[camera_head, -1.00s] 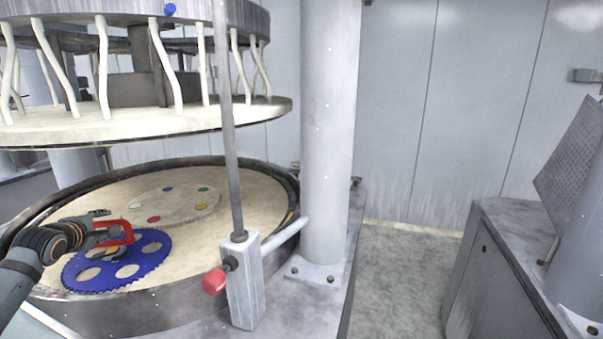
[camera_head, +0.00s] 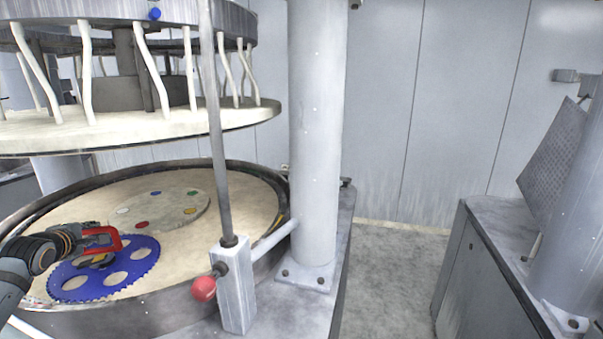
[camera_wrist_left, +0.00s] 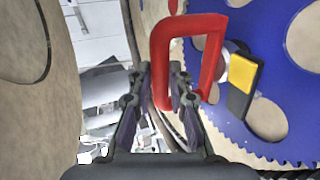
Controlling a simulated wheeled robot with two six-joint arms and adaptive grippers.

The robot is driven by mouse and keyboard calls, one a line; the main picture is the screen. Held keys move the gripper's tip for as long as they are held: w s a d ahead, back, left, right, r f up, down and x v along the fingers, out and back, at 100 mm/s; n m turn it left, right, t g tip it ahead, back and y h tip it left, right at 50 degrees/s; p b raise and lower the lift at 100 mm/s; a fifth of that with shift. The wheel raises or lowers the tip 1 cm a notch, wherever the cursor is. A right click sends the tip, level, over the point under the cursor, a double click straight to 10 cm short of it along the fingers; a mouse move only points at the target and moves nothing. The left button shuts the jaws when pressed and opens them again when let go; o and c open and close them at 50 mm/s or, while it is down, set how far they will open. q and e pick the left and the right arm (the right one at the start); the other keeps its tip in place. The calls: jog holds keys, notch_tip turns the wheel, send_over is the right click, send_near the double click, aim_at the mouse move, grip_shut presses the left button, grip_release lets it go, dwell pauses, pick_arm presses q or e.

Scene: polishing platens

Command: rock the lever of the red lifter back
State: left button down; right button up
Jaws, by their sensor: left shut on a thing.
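The red lifter (camera_head: 103,238) has a red C-shaped handle and sits on the blue toothed disc (camera_head: 146,256). In the left wrist view its handle (camera_wrist_left: 213,55) rises between my fingers and stands beside the disc face. Its lever (camera_wrist_left: 243,72), black with a yellow pad, lies by a round metal knob against the blue disc (camera_wrist_left: 290,140). My left gripper (camera_head: 84,240) is shut on the handle; its fingers (camera_wrist_left: 160,75) show around one side bar in the left wrist view. Part of the lifter's base is hidden. My right gripper is not in view.
The disc lies on a round beige platen (camera_head: 60,213) with a dark rim. A raised upper platen (camera_head: 225,118) hangs above. A post (camera_head: 237,290) with a red knob (camera_head: 204,289) and a tall rod stands at the front right. A thick column (camera_head: 316,150) stands behind it.

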pick_arm(q)
jog(key=shift+r, duration=0.15)
jog(key=shift+w+r+p, duration=0.1)
jog(key=shift+r+p, duration=0.25)
jog(key=shift+p, duration=0.1)
notch_tip(320, 180, up, 6)
jog(key=p, duration=0.5)
dwell(0.7)
